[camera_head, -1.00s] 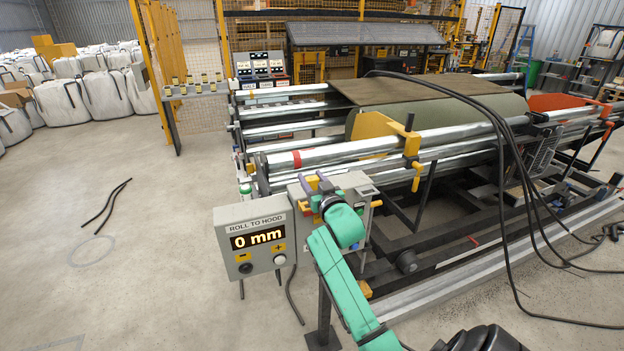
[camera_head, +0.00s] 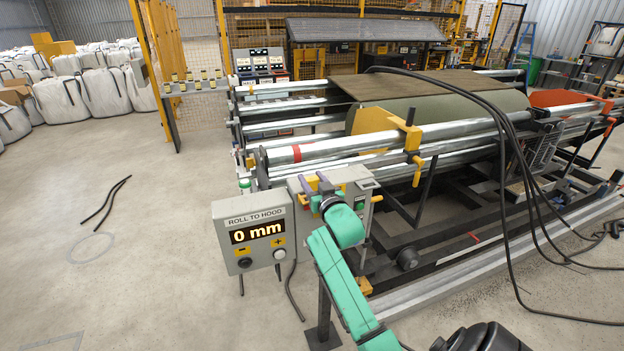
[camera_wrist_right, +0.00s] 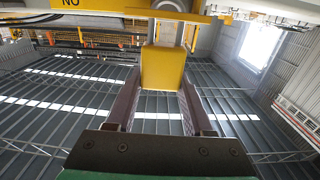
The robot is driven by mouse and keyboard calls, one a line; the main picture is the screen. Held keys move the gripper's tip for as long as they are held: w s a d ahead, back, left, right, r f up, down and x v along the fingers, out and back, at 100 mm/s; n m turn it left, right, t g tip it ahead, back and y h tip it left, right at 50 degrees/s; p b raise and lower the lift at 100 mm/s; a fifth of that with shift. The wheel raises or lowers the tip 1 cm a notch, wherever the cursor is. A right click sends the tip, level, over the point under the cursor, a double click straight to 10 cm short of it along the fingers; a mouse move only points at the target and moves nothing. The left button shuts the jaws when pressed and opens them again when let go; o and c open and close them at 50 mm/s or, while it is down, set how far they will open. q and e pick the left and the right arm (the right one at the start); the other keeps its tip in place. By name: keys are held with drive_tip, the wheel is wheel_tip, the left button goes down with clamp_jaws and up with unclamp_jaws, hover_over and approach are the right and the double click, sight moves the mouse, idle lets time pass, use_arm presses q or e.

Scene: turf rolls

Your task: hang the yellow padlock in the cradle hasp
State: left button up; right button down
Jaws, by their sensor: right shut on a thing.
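The yellow padlock (camera_wrist_right: 163,68) is between the two fingers of my right gripper (camera_wrist_right: 160,88) in the right wrist view. Its body faces the camera, and its shackle end points up the picture to a yellow bar (camera_wrist_right: 110,8). I cannot tell whether the shackle is through anything. In the head view my right gripper (camera_head: 317,184) is at the front of a grey box (camera_head: 352,181) on the machine's near left corner. The padlock is mostly hidden there by the fingers. The cradle hasp cannot be made out clearly. My left gripper is out of view.
A display box reading 0 mm (camera_head: 254,238) stands just left of my right gripper. The roller frame (camera_head: 340,148) with a turf roll (camera_head: 430,107) lies behind. Black cables (camera_head: 512,165) hang at the right. The floor at the left is mostly clear.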

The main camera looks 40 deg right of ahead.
drive_tip(key=shift+f+b, duration=0.75)
drive_tip(key=shift+f, duration=0.4)
drive_tip(key=shift+c, duration=1)
unclamp_jaws()
drive_tip(key=shift+r, duration=0.1)
drive_tip(key=shift+s+a, duration=0.1)
drive_tip(key=shift+s, duration=0.15)
drive_tip(key=b+v, duration=0.4)
drive_tip(key=v, duration=1)
drive_tip(key=shift+a, duration=0.1)
